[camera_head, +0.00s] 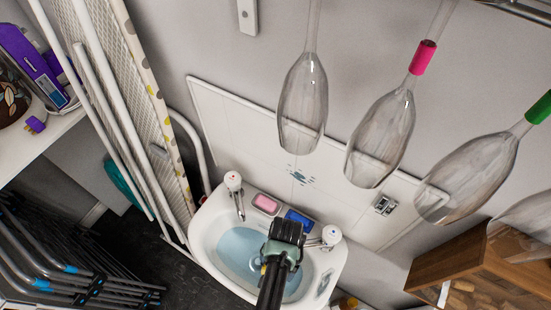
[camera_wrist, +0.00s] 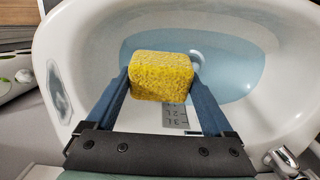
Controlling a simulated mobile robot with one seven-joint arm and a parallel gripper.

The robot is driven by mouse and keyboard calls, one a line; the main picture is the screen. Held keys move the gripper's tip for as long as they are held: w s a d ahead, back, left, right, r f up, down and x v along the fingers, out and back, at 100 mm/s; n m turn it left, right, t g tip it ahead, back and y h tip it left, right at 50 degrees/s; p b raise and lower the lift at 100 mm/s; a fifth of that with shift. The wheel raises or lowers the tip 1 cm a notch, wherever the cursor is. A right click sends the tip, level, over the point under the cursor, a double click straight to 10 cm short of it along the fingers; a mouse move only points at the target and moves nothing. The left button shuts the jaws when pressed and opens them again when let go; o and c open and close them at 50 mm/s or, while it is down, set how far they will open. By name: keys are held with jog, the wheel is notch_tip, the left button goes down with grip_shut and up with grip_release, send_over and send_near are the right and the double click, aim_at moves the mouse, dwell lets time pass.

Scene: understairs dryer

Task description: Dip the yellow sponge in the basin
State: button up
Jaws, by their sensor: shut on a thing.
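The yellow sponge (camera_wrist: 160,77) is held between the two blue fingers of my gripper (camera_wrist: 160,88) in the wrist view. My gripper is shut on it, one finger at each side. The basin (camera_wrist: 85,40) is white and holds pale blue water (camera_wrist: 228,65). The sponge is over the basin and overlaps the water's near edge in the picture; I cannot tell whether it touches the water. In the head view my gripper (camera_head: 281,245) is over the basin (camera_head: 207,232) and the water (camera_head: 240,250). The sponge is hidden there behind my gripper.
Two taps (camera_head: 234,190) (camera_head: 331,235) stand on the basin's back rim. A pink soap (camera_head: 266,204) and a blue item (camera_head: 299,219) lie between them. Several hanging glasses (camera_head: 303,100) fill the upper right. A folded ironing board (camera_head: 150,110) leans at left; a wooden box (camera_head: 470,270) is at right.

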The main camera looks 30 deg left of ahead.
jog(key=shift+w+a+r+p, duration=0.2)
jog(key=shift+w+r+p, duration=0.2)
jog(key=shift+w+p, duration=0.15)
jog(key=shift+s+r+p, duration=0.25)
jog(key=shift+r+p, duration=0.25)
jog(key=shift+r, duration=0.1)
jog(key=shift+s+r+p, duration=0.25)
jog(key=shift+r+p, duration=0.25)
jog(key=shift+r, duration=0.05)
jog(key=shift+w+r+p, duration=0.2)
jog(key=shift+r+p, duration=0.6)
jog(key=shift+p, duration=0.2)
notch_tip(320, 180, up, 2)
jog(key=shift+s+r+p, duration=0.1)
jog(key=shift+s+p, duration=0.05)
jog(key=shift+p, duration=0.85)
jog(key=shift+r+p, duration=1.35)
notch_tip(320, 180, up, 4)
jog(key=p, duration=0.4)
